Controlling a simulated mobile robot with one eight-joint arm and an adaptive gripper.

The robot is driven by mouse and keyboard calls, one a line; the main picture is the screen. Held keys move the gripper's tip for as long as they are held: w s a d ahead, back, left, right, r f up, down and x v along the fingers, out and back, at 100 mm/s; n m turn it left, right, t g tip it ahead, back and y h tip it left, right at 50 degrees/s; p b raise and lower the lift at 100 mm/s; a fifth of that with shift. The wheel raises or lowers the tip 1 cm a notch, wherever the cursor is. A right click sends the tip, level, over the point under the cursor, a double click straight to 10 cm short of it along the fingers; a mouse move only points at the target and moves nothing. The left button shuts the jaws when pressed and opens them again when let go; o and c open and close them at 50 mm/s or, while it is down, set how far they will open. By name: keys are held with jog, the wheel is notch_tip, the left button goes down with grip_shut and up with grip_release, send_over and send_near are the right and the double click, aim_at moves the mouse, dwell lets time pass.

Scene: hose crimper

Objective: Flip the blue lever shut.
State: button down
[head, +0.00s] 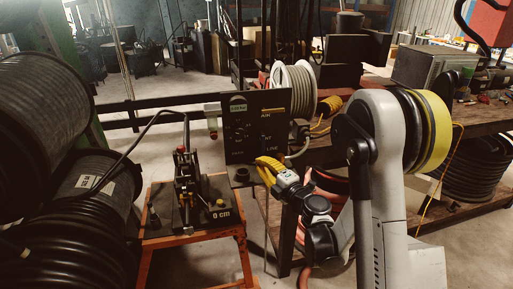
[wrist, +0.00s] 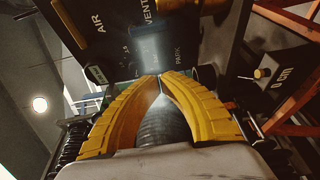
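I cannot make out a blue lever in either view. A black panel (head: 255,130) with white lettering stands near the middle of the head view. In the wrist view the panel (wrist: 125,25) fills the top and reads AIR, VENT and PARK. My gripper (head: 262,163) has yellow fingers just in front of the panel's lower edge. In the wrist view the fingertips of my gripper (wrist: 161,77) come together with nothing clearly held. A dark ribbed shape (wrist: 152,128) shows between the fingers. Whether the tips touch the panel cannot be told.
A black device (head: 188,190) marked 0 cm sits on an orange stand (head: 160,245) left of my gripper. Black hose coils (head: 45,120) fill the left side. A pale cable spool (head: 293,88) stands behind the panel. A cluttered workbench (head: 460,118) is at right.

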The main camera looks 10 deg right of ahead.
aim_at(262, 141)
jog(key=shift+w, duration=0.1)
jog(key=p+x, duration=0.4)
jog(key=p, duration=0.1)
jog(key=shift+w+a+r, duration=0.15)
jog(key=shift+w+r, duration=0.15)
jog(key=shift+r, duration=0.1)
jog(key=x, duration=0.1)
jog(key=b+x, duration=0.1)
jog(key=x, duration=0.1)
jog(key=f+x, duration=0.1)
jog(key=x, duration=0.1)
jog(key=shift+w+a+b, duration=0.1)
jog(key=shift+b, duration=0.3)
jog(key=d+b, duration=0.1)
jog(key=d, duration=0.2)
jog(key=shift+d, duration=0.3)
jog(key=shift+d+r, duration=0.1)
jog(key=shift+d, duration=0.15)
jog(key=shift+w, duration=0.1)
